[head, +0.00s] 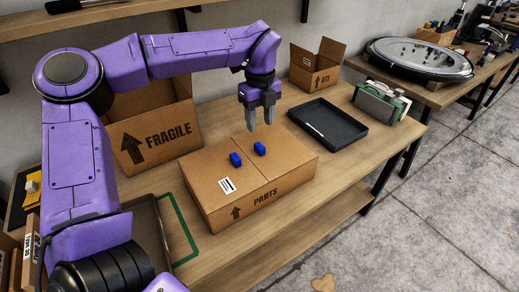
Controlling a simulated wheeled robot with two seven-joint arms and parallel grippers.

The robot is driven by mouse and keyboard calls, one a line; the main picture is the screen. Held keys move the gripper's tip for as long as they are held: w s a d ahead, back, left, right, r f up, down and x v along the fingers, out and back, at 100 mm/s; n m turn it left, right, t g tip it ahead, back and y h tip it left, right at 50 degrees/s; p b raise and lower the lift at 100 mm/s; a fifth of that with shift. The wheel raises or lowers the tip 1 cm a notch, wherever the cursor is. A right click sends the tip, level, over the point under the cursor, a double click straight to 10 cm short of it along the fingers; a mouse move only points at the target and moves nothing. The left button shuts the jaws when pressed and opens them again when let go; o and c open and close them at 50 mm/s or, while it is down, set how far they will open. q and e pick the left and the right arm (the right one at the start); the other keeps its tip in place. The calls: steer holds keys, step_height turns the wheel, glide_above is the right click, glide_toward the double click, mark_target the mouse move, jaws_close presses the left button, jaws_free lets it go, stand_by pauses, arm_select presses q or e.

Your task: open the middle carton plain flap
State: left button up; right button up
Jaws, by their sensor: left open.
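The middle carton (285,189), a brown box marked PARTS, stands on the wooden workbench with its top flaps closed. Two small blue blocks, the left one (235,159) and the right one (260,149), sit on the top on either side of the centre seam. The left flap carries a white barcode label (227,185); the right flap (284,158) is plain. My left gripper (261,128) points down above the carton's back edge, near the right blue block. Its fingers are apart and hold nothing. My right gripper is not in view.
An open carton marked FRAGILE (160,140) stands behind on the left, and a smaller open carton (315,75) at the back. A black tray (327,124) lies right of the middle carton. A green-and-grey device (381,101) is beyond it. A shelf (100,16) runs above.

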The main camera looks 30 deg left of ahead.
mark_target(260, 145)
arm_select(q)
step_height(260, 145, down, 9)
steer(key=shift+r, duration=0.1)
steer(key=shift+c, duration=0.3)
jaws_close()
